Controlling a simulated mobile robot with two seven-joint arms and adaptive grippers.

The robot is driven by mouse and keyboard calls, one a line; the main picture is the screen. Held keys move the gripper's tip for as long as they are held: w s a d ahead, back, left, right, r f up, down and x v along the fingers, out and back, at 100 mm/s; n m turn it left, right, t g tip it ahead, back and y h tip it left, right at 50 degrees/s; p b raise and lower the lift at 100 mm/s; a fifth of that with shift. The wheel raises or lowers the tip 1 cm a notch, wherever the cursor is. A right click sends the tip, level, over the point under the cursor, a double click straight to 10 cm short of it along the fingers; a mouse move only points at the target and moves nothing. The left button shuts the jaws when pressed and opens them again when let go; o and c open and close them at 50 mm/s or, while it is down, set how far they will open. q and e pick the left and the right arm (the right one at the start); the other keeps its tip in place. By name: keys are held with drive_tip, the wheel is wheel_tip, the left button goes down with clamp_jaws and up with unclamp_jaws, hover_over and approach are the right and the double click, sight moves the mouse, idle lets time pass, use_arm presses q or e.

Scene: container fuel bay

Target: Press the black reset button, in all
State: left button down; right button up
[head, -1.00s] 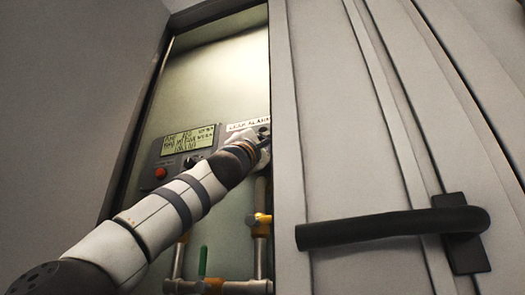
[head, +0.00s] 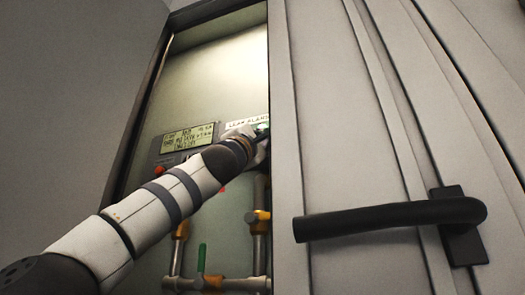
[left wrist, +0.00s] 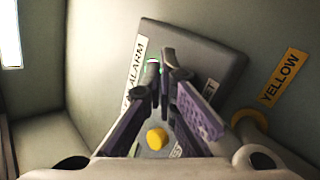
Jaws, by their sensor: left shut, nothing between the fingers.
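The black reset button cannot be made out; the fingers cover part of the panel. The grey alarm panel (left wrist: 215,60) shows in the left wrist view, with an ALARM label (left wrist: 136,62) and a partly hidden label ending in "ET" (left wrist: 210,90). A small green light (left wrist: 152,61) shows by the fingertips, and a yellow round knob (left wrist: 156,138) shows between the finger bases. My left gripper (left wrist: 166,62) is shut and empty, its tips over the panel face; contact cannot be told. In the head view my left gripper (head: 262,143) is at the panel, mostly hidden behind my wrist. My right gripper is out of view.
A display unit (head: 188,138) is left of my wrist. Pipes with a green-handled valve (head: 202,258) run below. A white door (head: 340,130) with a black handle (head: 390,219) stands close on the right. A YELLOW tag (left wrist: 284,77) and yellow ring are beside the panel.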

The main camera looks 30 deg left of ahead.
use_arm(q)
drive_tip(key=shift+s+d, duration=0.1)
drive_tip(key=shift+s, duration=0.05)
drive_tip(key=shift+s+d+p, duration=0.1)
drive_tip(key=shift+s+d, duration=0.1)
drive_tip(key=shift+s, duration=0.6)
drive_tip(key=shift+s+d+p, duration=0.15)
drive_tip(key=shift+s, duration=0.65)
drive_tip(key=shift+s+d+p, duration=0.1)
drive_tip(key=shift+s+d, duration=0.1)
drive_tip(key=shift+s, duration=0.6)
